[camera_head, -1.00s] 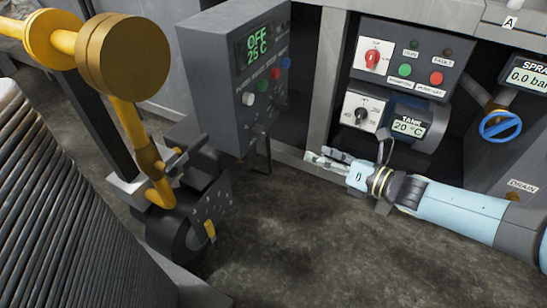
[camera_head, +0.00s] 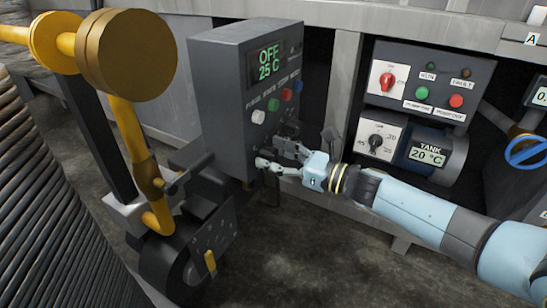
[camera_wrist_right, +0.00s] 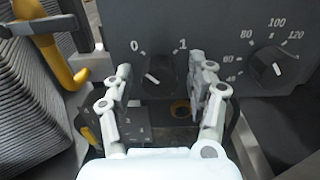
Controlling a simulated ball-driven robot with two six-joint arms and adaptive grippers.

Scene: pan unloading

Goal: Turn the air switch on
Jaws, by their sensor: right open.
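The dark control box (camera_head: 222,95) has a display (camera_head: 266,62) reading OFF and 25 C. In the right wrist view a dark rotary switch (camera_wrist_right: 159,73) sits on the box's face between the labels 0 and 1. A short white mark shows at its left, on the 0 side. My right gripper (camera_head: 269,153) is at the lower part of the box face. In the wrist view its open fingers (camera_wrist_right: 166,74) stand on either side of the switch, with gaps; contact is not visible. My left gripper is not in view.
A numbered dial (camera_wrist_right: 277,69) is right of the switch. Coloured buttons (camera_head: 273,104) are above my gripper. A yellow pipe (camera_head: 128,130) and dark machine (camera_head: 200,225) stand left. A red-switch panel (camera_head: 425,85) and tank unit (camera_head: 430,150) are right.

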